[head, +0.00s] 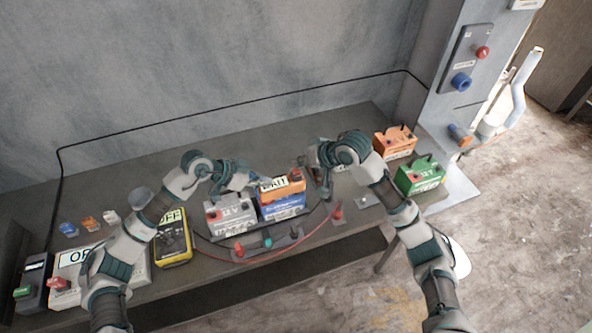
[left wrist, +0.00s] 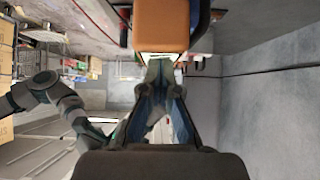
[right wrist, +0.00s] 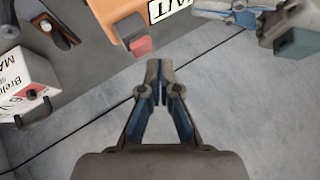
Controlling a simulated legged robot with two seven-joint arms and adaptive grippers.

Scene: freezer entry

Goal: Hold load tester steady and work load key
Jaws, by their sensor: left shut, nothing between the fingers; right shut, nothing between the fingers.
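The load tester is an orange box (head: 294,184) with a "WAIT" display, sitting on a blue battery (head: 284,207) in mid-bench. It also shows in the right wrist view (right wrist: 112,10). Its red key (right wrist: 140,46) sticks out on the side toward my right gripper (right wrist: 163,66). That gripper is shut and empty, its tips close to the key; I cannot tell if they touch. My left gripper (left wrist: 160,62) is shut and empty, its tips right by the orange box (left wrist: 162,25); contact is unclear. It also shows at the top right of the right wrist view (right wrist: 240,12).
A grey 12 V battery (head: 230,218) stands left of the blue one. A yellow meter (head: 172,240) reads "OFF". Orange (head: 396,143) and green (head: 420,177) batteries stand at the right. A red cable and tool tray (head: 262,246) lie in front. The bench back is mostly clear.

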